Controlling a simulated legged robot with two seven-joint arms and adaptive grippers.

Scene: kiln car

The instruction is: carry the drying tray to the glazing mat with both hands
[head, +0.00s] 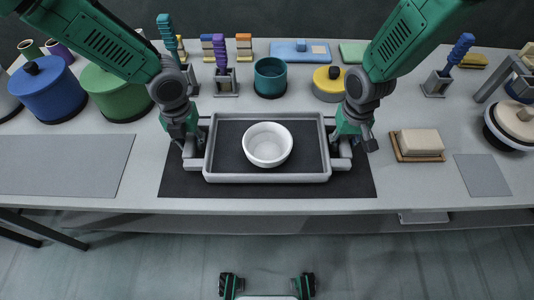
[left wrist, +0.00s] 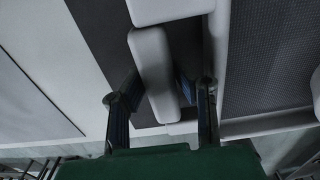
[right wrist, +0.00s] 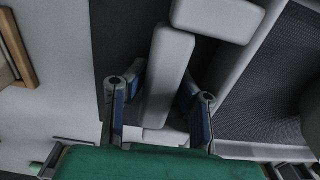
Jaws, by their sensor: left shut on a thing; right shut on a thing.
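The drying tray (head: 267,177) is grey with a dark mesh floor and carries a white bowl (head: 268,145). It is level over a black mat (head: 360,187); I cannot tell whether it touches it. My left gripper (head: 191,150) is shut on the tray's left handle, a pale bar (left wrist: 155,75) between the fingers in the left wrist view. My right gripper (head: 342,150) is shut on the right handle, which shows as a bar (right wrist: 167,75) in the right wrist view. A larger grey mat (head: 65,165) lies at the left; which mat is the glazing mat is not marked.
Blue (head: 45,90) and green (head: 115,95) lidded pots stand back left. A teal cup (head: 270,77) and yellow pot (head: 328,83) stand behind the tray. A block on a wooden board (head: 419,144) and a small grey mat (head: 482,175) lie right. The front edge is close.

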